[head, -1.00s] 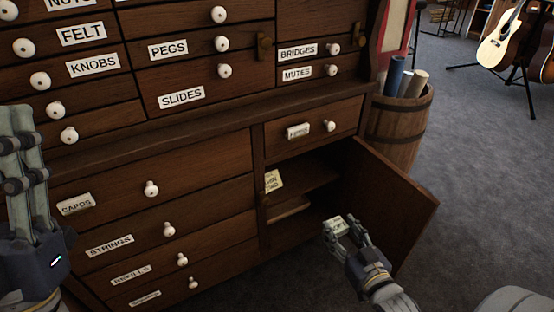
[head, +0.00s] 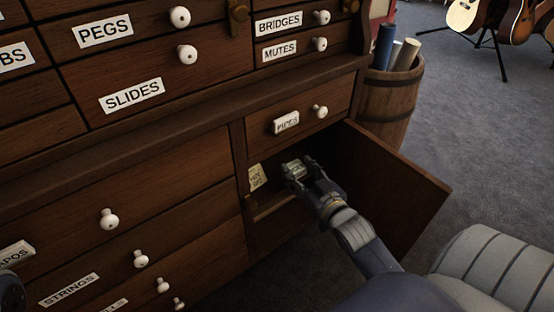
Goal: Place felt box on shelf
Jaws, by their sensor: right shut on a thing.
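My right gripper (head: 303,174) reaches into the open cupboard at the lower right of the wooden cabinet. It is shut on a small pale box (head: 294,168), held at the cupboard's opening; its lettering is too small to read. The shelf (head: 272,205) inside shows only as a front edge at the lower left of the gripper, and the arm hides much of it. Another small pale labelled box (head: 257,177) stands inside at the left of the opening. Only a dark piece of my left gripper (head: 10,292) shows at the lower left edge, so its jaws cannot be judged.
The cupboard door (head: 395,190) stands open to the right of my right arm. Drawers with white knobs (head: 109,219) fill the cabinet's front at left and above. A barrel (head: 388,105) with rolled tubes stands behind the door. Guitars (head: 490,18) stand at the back right.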

